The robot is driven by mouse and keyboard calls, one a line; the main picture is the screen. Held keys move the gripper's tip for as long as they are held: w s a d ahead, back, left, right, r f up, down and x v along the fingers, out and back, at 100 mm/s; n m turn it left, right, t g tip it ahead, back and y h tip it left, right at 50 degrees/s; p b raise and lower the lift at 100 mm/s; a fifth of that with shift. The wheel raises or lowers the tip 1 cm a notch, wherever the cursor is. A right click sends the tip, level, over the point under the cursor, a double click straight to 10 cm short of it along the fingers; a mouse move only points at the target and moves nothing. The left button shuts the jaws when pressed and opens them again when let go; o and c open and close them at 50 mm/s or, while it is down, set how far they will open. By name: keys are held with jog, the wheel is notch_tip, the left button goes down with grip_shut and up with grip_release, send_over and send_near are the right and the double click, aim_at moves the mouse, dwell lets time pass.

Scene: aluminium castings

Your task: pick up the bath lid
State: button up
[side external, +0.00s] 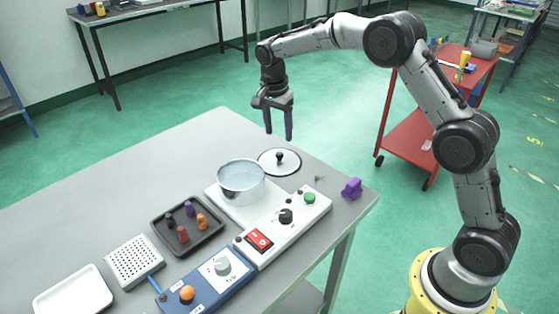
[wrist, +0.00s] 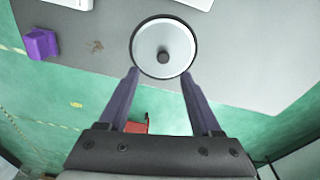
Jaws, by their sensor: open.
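The bath lid (side external: 272,161) is a round pale disc with a dark rim and a black knob (side external: 280,156). It lies flat on the grey table, just behind and to the right of the metal bath pot. In the wrist view the lid (wrist: 178,45) shows whole from above, beyond my fingertips. My gripper (side external: 279,137) is open and empty, with its fingers pointing down, above and apart from the lid. In the wrist view my gripper (wrist: 160,75) has its two fingers spread, with the lid's near edge between their tips.
The metal bath pot (side external: 241,183) sits on a white unit with a green button. A purple block (side external: 351,187) lies near the table's right edge. A dark tray (side external: 159,232) with several coloured pegs, a perforated white block (side external: 134,262) and a blue control box (side external: 212,284) stand in front.

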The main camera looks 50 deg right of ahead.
aim_at(279, 153)
jog(key=shift+w+d+f, duration=0.15)
jog(key=shift+d+f, duration=0.05)
jog(key=shift+f, duration=1.2)
jog(key=shift+w+d+f, duration=0.15)
jog(key=shift+d+f, duration=0.05)
jog(key=shift+f, duration=1.25)
jog(key=shift+w+d+f, duration=0.15)
jog(key=shift+d+f, duration=0.05)
jog(key=shift+f, duration=1.2)
grip_shut()
